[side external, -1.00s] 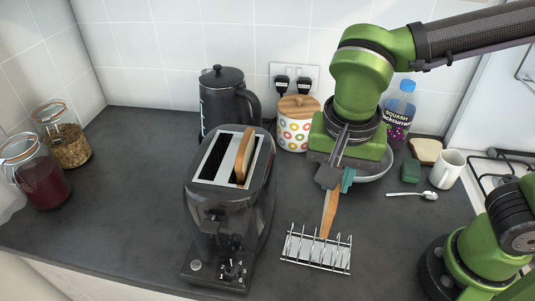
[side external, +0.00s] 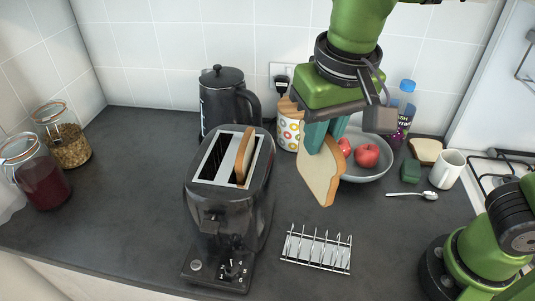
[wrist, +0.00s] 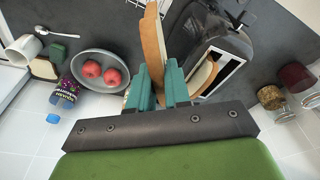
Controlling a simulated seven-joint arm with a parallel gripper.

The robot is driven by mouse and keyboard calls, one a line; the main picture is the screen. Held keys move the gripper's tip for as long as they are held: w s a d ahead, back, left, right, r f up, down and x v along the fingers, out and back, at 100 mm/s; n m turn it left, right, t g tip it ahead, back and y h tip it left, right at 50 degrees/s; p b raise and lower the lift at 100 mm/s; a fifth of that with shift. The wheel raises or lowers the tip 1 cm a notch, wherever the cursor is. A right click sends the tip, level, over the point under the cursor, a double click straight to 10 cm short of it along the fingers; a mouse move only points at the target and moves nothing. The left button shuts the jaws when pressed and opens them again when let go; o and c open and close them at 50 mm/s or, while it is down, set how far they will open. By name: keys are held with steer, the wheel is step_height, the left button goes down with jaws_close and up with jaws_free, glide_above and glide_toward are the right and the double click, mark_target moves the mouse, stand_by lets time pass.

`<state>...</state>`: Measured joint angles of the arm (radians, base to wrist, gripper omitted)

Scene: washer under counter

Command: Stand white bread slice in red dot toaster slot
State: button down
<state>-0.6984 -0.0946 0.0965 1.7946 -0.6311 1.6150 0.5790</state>
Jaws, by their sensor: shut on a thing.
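My gripper (side external: 324,135) is shut on a white bread slice (side external: 322,180) with a brown crust. It holds the slice upright, hanging in the air above the counter to the right of the black toaster (side external: 232,200). In the wrist view the slice (wrist: 152,40) stands between the teal fingers (wrist: 158,85). The toaster has two long slots in a pale top plate. The left slot (side external: 215,157) looks empty and dark; another bread slice (side external: 244,155) stands in the right slot. I cannot make out a red dot on the toaster.
A wire toast rack (side external: 317,250) stands on the counter in front. A grey bowl (side external: 375,172) with red apples (side external: 367,155) is behind the held slice. A dark kettle (side external: 225,100) and a dotted canister (side external: 290,125) stand behind. A mug (side external: 446,170) and spoon (side external: 415,195) are right.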

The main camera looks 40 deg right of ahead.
steer(key=w+a+r+n+y, duration=0.1)
steer(key=w+a+r+n, duration=0.15)
steer(key=r+n, duration=0.3)
steer(key=w+a+r+n+y, duration=0.1)
steer(key=w+a+r+n, duration=0.1)
steer(key=w+r+n, duration=0.4)
steer(key=w+a+f+m+h, duration=0.4)
steer(key=w+f+m, duration=0.65)
steer(key=m, duration=0.75)
step_height(320, 180, down, 8)
steer(key=s, duration=0.1)
steer(key=shift+d, duration=0.1)
steer(key=c, duration=1)
jaws_free()
